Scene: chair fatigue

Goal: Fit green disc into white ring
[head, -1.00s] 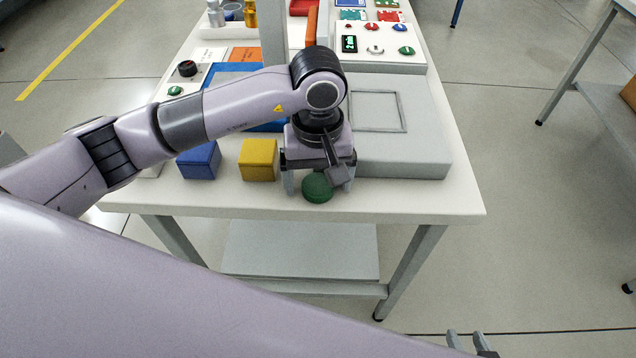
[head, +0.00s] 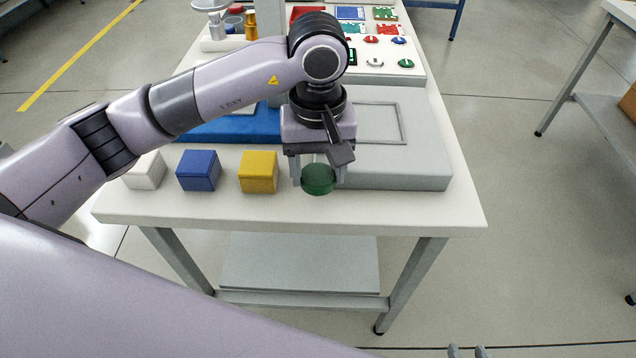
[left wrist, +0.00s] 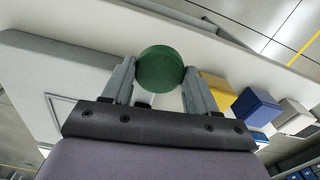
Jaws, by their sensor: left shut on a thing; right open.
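The green disc (head: 318,180) is between the fingers of my left gripper (head: 318,176), near the table's front edge. In the left wrist view the disc (left wrist: 160,68) is squeezed between the two fingertips of the left gripper (left wrist: 160,72). It seems a little above the table top. My right gripper (head: 467,352) shows only as two fingertips at the bottom edge of the head view, apart and empty, away from the table. I cannot make out the white ring in either view; my left arm hides part of the table.
A grey raised panel (head: 425,165) with a square outline lies right of the left gripper. Yellow (head: 258,172), blue (head: 198,170) and white (head: 146,171) boxes stand to the left. A blue tray (head: 225,130) lies behind them. A control panel (head: 390,75) with knobs is farther back.

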